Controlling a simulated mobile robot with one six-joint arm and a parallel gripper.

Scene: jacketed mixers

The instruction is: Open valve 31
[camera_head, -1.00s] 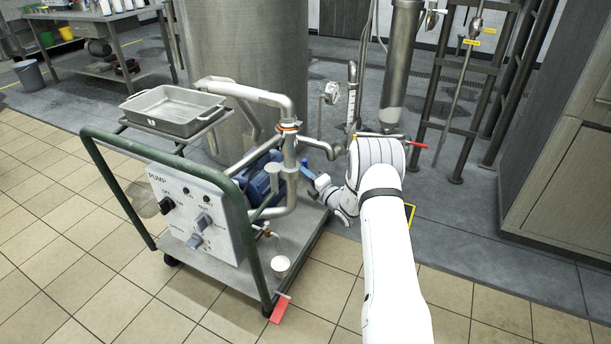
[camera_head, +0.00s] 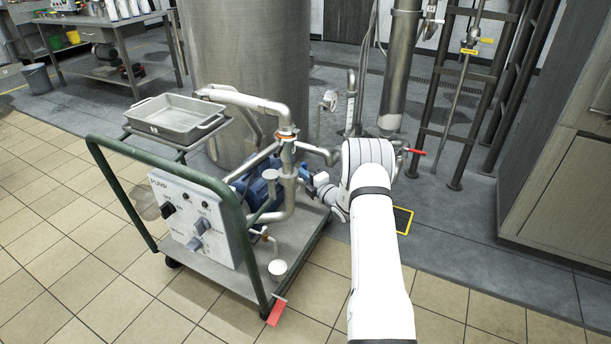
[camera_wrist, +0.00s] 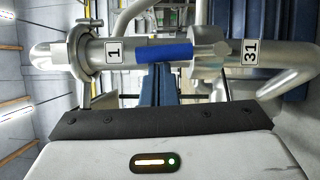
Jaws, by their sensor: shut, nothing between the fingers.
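Valve 31 shows in the wrist view as a blue handle (camera_wrist: 165,53) lying along a steel pipe, beside a label reading 31 (camera_wrist: 250,52). Another label, reading 1 (camera_wrist: 114,50), is on the pipe to the left, near a clamp. In the head view, a small blue part (camera_head: 304,172), apparently the handle, shows at the pump cart's pipework. My gripper (camera_head: 315,183) is at this pipework, close to the handle, shut and empty.
The pump cart has a green rail (camera_head: 238,215), a control panel (camera_head: 193,220) and a metal tray (camera_head: 176,117). A large steel tank (camera_head: 245,60) stands behind. A red handle (camera_head: 417,151) is right of my arm. Tiled floor in front is mostly clear.

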